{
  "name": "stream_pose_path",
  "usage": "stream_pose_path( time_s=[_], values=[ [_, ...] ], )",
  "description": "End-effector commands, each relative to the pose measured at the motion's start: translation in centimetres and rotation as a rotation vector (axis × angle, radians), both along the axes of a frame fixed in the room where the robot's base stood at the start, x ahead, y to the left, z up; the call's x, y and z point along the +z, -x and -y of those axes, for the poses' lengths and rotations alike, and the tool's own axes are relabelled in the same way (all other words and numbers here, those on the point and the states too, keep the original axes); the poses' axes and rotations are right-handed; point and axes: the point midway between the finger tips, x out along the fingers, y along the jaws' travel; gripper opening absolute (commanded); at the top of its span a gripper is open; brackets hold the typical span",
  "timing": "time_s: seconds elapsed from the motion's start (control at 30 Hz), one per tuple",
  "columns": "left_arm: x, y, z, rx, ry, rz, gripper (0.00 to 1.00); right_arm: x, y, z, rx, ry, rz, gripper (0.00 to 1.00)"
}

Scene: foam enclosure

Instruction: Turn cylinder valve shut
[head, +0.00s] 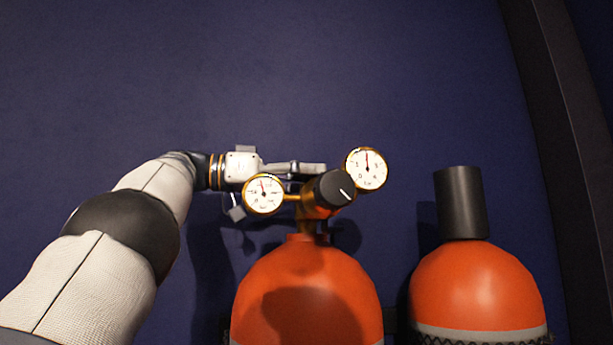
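An orange gas cylinder (307,282) stands upright at the lower centre of the head view. On top is a brass valve body (313,207) with a round black knob (336,189) that carries a short white line, tilted. A left gauge (263,194) and a right gauge (366,169), white-faced with brass rims, flank the knob. My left gripper (312,168) reaches in from the left, above the left gauge, with its finger end just behind and above the knob. The gauge and knob partly hide it, so I cannot tell its opening or any contact. My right gripper is out of view.
A second orange cylinder (475,285) with a black cap (461,203) stands to the right, with a gap between the two. A dark blue wall (250,75) lies close behind. A dark vertical strip (560,120) runs down the right side. Space above the gauges is clear.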

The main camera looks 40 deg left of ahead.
Motion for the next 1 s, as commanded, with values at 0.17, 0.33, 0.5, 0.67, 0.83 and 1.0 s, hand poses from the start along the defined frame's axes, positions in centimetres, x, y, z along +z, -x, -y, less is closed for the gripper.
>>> stream_pose_path(
  time_s=[0.17, 0.33, 0.5, 0.67, 0.83, 1.0],
  values=[
    [0.0, 0.0, 0.0, 0.001, 0.0, 0.001, 0.64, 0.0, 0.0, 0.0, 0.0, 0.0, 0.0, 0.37],
    [0.1, 0.8, -0.7, 0.003, 0.002, 0.004, 0.64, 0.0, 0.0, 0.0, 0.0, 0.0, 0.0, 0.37],
    [0.2, 4.0, -3.7, 0.003, 0.004, 0.006, 0.64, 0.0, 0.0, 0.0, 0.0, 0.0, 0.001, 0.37],
    [0.1, 7.1, -6.3, 0.001, 0.002, 0.004, 0.64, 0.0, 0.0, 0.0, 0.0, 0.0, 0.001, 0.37],
    [0.0, 8.7, -7.8, 0.0, 0.001, 0.002, 0.64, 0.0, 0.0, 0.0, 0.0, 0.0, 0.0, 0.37],
    [0.0, 9.0, -8.1, 0.0, 0.0, 0.0, 0.64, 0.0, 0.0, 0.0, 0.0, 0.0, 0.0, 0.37]
  ],
)
